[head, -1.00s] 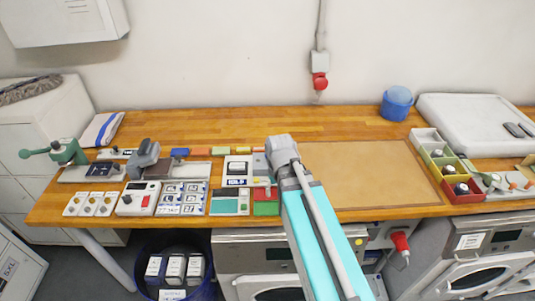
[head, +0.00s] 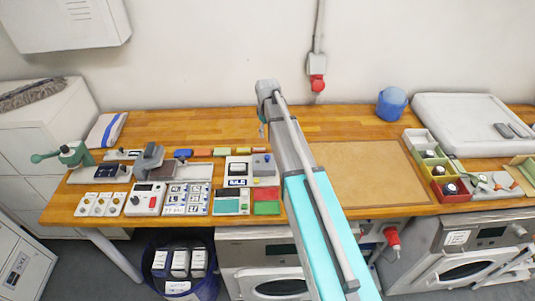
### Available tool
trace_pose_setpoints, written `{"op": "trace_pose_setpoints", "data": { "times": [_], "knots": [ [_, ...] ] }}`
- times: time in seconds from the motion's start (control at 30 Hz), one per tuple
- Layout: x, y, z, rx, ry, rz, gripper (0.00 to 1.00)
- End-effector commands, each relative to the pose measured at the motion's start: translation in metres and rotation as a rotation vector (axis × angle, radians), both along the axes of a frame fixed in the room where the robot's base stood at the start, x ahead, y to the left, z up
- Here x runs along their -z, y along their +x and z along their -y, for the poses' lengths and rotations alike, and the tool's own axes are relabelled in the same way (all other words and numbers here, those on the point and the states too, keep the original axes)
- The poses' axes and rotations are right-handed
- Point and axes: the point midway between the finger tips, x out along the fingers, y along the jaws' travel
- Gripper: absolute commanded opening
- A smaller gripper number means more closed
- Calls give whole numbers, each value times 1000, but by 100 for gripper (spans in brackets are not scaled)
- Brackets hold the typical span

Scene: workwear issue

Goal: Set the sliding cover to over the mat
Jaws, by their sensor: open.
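A grey sliding cover with a raised handle (head: 150,158) sits near the middle of a pale flat rail (head: 199,171) at the left of the wooden bench. A dark pad with small items (head: 106,172) lies on the rail to the cover's left, and a brown pad (head: 168,173) shows at its right. I cannot tell which surface is the mat; a large tan board (head: 372,172) also lies right of my arm. My gripper (head: 262,128) is mostly hidden behind the arm's end, above the bench's back middle, right of and apart from the cover. It is open.
A green lever press (head: 72,154) stands left of the rail. Label boxes and a red-buttoned device (head: 146,197) lie in front. Coloured blocks (head: 202,152) line the back. A blue tub (head: 391,104) and coloured bins (head: 450,188) stand at the right.

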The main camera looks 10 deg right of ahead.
Motion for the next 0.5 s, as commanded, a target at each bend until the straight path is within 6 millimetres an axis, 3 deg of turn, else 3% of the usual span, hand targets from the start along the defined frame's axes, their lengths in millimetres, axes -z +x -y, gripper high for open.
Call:
{"op": "trace_pose_setpoints", "data": {
  "times": [0.5],
  "knots": [
    [6, -1, 1, 3, 0, 0, 73]
  ]
}}
